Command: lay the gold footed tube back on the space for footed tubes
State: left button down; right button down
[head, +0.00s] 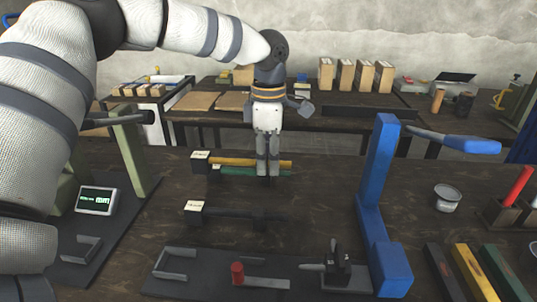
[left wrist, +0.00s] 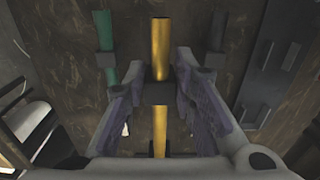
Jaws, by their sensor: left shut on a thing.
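The gold footed tube (head: 228,161) lies level in my left gripper (head: 268,174), above the middle of the dark table. In the left wrist view the gold tube (left wrist: 160,50) runs between the fingers, which are shut at its dark middle collar (left wrist: 158,92). A dark tube (head: 250,213) lies farther forward, apart from both. My right gripper is out of view.
A blue press frame (head: 370,200) stands right of the tubes, and a green one (head: 130,150) with a small display (head: 97,201) stands left. A grey base plate with a red peg (head: 237,272) is at the front. A round tin (head: 447,197) sits at the right.

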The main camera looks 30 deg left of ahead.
pick_arm(q)
jog(key=shift+f+b, duration=0.3)
jog(key=shift+f, duration=3.15)
jog(key=shift+f, duration=0.6)
jog(key=c, duration=1.2)
grip_release()
jog(key=shift+c, duration=0.2)
notch_tip(320, 180, up, 12)
